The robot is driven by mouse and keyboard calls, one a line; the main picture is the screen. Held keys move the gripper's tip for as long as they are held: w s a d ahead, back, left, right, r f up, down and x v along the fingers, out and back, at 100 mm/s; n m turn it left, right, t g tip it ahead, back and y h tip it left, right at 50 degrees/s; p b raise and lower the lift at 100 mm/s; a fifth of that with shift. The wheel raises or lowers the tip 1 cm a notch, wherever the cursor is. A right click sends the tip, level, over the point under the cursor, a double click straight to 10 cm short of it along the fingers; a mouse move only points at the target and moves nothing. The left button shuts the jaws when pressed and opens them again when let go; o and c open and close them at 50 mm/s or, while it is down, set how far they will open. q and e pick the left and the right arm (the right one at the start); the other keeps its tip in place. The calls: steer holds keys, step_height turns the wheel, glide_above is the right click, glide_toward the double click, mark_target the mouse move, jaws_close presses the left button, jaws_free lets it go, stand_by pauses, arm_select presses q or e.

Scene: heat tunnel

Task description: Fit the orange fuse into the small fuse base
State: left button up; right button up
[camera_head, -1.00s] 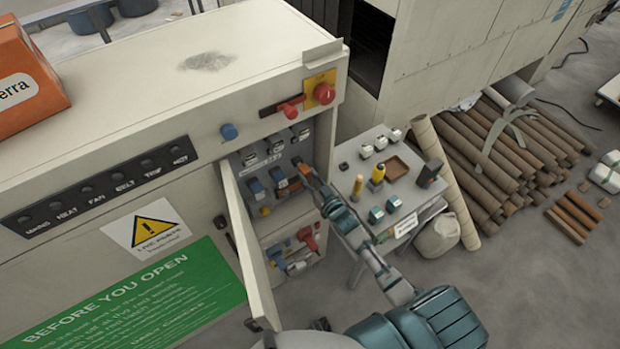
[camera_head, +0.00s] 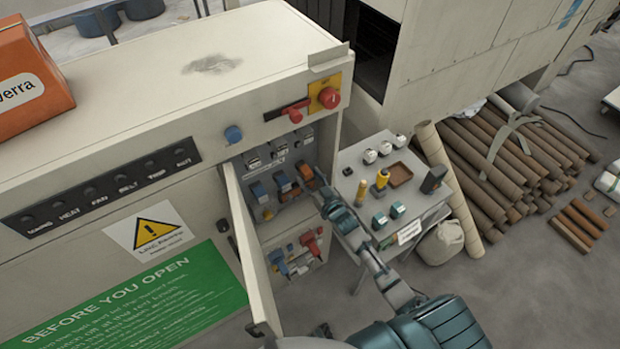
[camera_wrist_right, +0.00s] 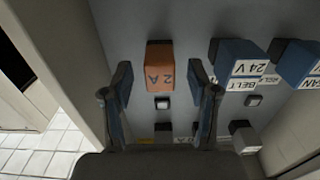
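The orange fuse (camera_wrist_right: 160,68), marked 2 A, sits against the grey panel inside the open cabinet. In the head view the orange fuse (camera_head: 308,174) is at the right of the fuse row. My right gripper (camera_wrist_right: 160,85) is open, one finger on each side of the fuse, with a visible gap on both sides. My right gripper (camera_head: 319,190) also reaches the panel in the head view. The small fuse base is hidden behind the fuse, so seating depth cannot be told. Of my left arm, only a grey part and dark bits show at the bottom edge; its fingers are unclear.
Blue fuse blocks (camera_wrist_right: 238,58) labelled BELT and FAN stand beside the fuse. The open cabinet door (camera_head: 250,255) hangs left of the fuses. A small table (camera_head: 408,205) with loose parts stands right of my right arm. A red rotary switch (camera_head: 329,98) is above.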

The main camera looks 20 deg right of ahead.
steer(key=shift+s, duration=0.1)
steer(key=s+d, duration=0.1)
steer(key=s, duration=1)
steer(key=shift+s+d, duration=0.35)
steer(key=shift+f, duration=0.15)
